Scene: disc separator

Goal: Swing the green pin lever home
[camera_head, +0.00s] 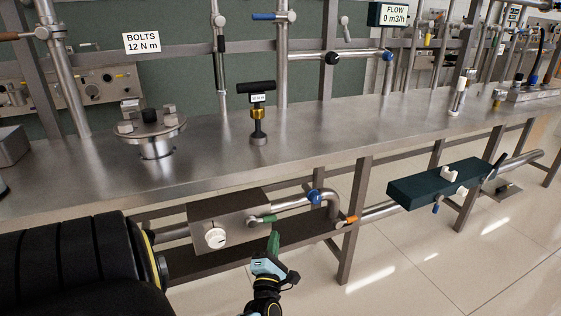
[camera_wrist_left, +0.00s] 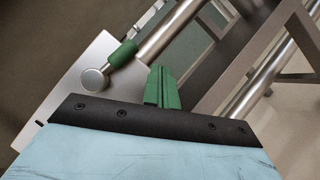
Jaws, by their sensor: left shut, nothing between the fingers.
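The green pin lever (camera_head: 266,219) is a short green-sleeved handle at the right end of a grey metal box (camera_head: 228,214) below the bench. In the left wrist view its green sleeve (camera_wrist_left: 123,53) sits beside a round metal pivot head, up and left of the fingers. My left gripper (camera_head: 273,242) has green fingers and a pale blue body. It is just below the lever in the head view. Its fingers (camera_wrist_left: 162,87) are shut and empty, with a visible gap to the sleeve in the wrist view. My right gripper is not in view.
A white knob (camera_head: 215,238) is on the box front. A pipe with a blue fitting (camera_head: 316,196) and an orange handle (camera_head: 348,220) runs right, near a bench leg (camera_head: 354,220). The steel bench (camera_head: 210,165) overhangs the box. Open floor lies at the lower right.

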